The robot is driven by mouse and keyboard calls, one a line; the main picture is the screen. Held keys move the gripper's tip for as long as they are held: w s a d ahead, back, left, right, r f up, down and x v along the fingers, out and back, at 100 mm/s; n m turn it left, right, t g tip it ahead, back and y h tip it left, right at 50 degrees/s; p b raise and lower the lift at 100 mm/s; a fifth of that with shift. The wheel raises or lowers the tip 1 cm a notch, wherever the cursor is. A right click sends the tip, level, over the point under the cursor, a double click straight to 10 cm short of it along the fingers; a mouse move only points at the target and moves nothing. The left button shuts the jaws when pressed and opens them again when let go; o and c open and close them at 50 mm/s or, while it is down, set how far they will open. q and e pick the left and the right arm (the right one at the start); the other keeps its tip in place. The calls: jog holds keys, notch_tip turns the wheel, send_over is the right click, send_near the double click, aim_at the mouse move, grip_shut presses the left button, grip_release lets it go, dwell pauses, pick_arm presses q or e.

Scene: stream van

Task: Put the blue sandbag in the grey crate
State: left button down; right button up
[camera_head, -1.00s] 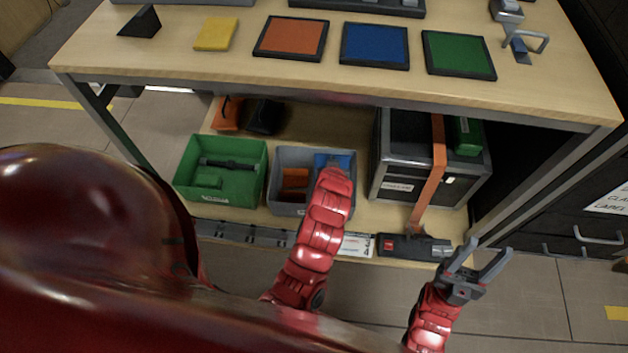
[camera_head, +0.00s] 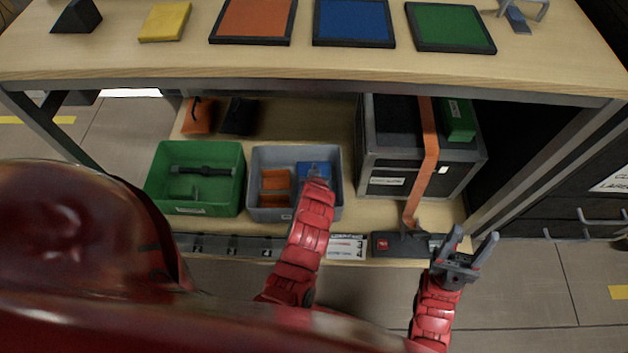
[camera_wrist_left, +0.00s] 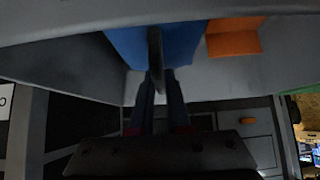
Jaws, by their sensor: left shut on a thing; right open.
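The grey crate (camera_head: 257,214) stands on the lower shelf, with orange items (camera_head: 275,181) in its left part. The blue sandbag (camera_head: 313,168) shows inside the crate's right part, just past the end of my left arm. In the left wrist view, my left gripper (camera_wrist_left: 157,65) is shut on the blue sandbag (camera_wrist_left: 185,42), with the crate's grey walls (camera_wrist_left: 70,62) around it. Whether the bag touches the crate floor cannot be told. My right gripper (camera_head: 474,246) is open and empty, in front of the shelf's right end.
A green crate (camera_head: 194,210) stands left of the grey one. A dark case (camera_head: 385,165) with an orange strap (camera_head: 430,155) stands to the right. The tabletop (camera_head: 300,68) overhangs the shelf. Orange and black bags (camera_head: 240,116) lie behind.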

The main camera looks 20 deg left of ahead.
pick_arm(q)
jog(key=shift+f, duration=0.95)
jog(key=shift+r, duration=0.15)
jog(key=c, duration=1.3)
grip_release()
jog(key=shift+f+b, duration=0.25)
jog(key=shift+b, duration=0.05)
jog(key=o, duration=0.4)
